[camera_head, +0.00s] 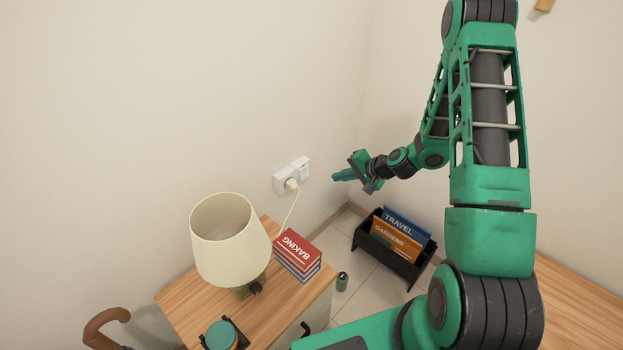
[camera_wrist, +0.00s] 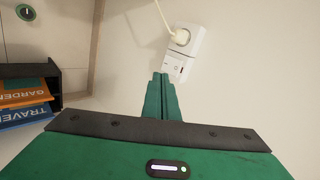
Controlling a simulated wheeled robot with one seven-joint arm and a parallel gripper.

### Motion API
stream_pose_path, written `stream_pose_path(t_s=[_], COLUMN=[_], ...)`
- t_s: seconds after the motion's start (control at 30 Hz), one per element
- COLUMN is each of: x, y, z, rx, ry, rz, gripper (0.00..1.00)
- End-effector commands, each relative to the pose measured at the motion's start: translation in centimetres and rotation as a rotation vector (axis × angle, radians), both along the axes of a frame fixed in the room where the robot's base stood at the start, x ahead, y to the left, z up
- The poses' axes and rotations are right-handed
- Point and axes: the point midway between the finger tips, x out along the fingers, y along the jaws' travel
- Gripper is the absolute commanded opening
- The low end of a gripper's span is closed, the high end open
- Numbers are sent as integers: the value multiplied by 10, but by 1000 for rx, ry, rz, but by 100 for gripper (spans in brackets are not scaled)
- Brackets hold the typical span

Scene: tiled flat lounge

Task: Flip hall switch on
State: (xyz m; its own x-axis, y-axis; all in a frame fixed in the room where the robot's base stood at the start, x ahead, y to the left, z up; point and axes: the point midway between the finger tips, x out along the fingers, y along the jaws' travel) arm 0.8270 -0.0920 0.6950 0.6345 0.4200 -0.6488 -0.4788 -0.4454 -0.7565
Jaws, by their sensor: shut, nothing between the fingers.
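A white wall plate (camera_head: 281,180) holds a socket with a cream plug (camera_head: 292,184) in it and, at its right end, a switch (camera_head: 304,168). The plate also shows in the wrist view (camera_wrist: 188,55), with the switch half (camera_wrist: 176,70) nearest my fingers. My gripper (camera_head: 336,176) is green, shut and empty. It is to the right of the switch in the head view, apart from it. In the wrist view my fingertips (camera_wrist: 161,76) appear just left of the switch; the depth gap is hard to judge. I cannot tell the rocker's position.
A lamp (camera_head: 226,235) and stacked books (camera_head: 297,256) stand on a wooden cabinet (camera_head: 180,295) below the plate. The lamp's cord (camera_head: 291,210) runs up to the plug.

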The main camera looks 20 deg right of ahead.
Motion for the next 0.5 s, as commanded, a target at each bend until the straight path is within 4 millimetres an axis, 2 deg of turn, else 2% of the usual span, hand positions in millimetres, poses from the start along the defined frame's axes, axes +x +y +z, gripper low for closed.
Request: stream_pose_path(t_s=[0.03,0.2,0.5], x=[3,11,16], y=[0,1,1], z=[-9,-25,-32], rx=[26,91,122], ry=[-4,-22,-34], rz=[-26,-95,-131], gripper=[0,0,0])
